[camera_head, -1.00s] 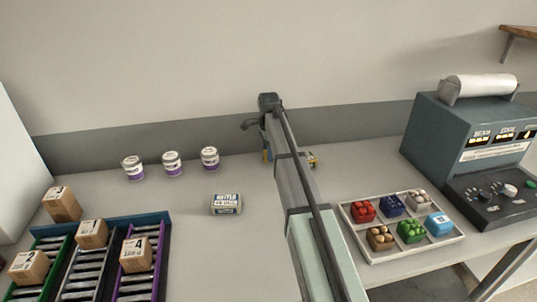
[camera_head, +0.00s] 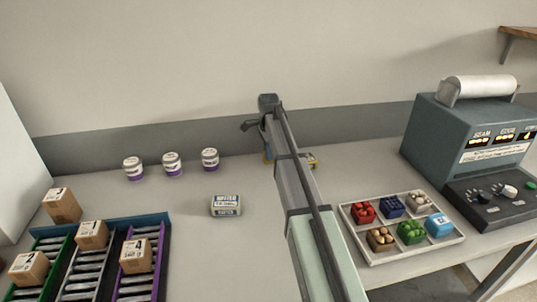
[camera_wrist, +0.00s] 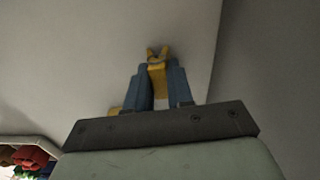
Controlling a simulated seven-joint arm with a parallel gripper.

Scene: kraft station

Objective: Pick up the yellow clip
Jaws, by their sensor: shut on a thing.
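The yellow clip (camera_wrist: 157,78) shows in the wrist view between the two blue fingers of my gripper (camera_wrist: 158,70). The fingers are shut on it, and its two-pronged end sticks out past the fingertips. In the head view my own arm hides most of the gripper and the clip. Small yellow bits show on both sides of the arm there, and I cannot tell which belong to the clip. Another yellow patch (camera_wrist: 115,111) shows left of the fingers in the wrist view, partly hidden by the gripper body.
A white tray (camera_head: 350,222) of small coloured boxes lies right of my arm, with a grey machine (camera_head: 440,140) behind it. A small labelled tin (camera_head: 226,205) and three white-and-purple cans (camera_head: 172,163) stand left. Numbered cartons (camera_head: 92,236) sit on roller lanes.

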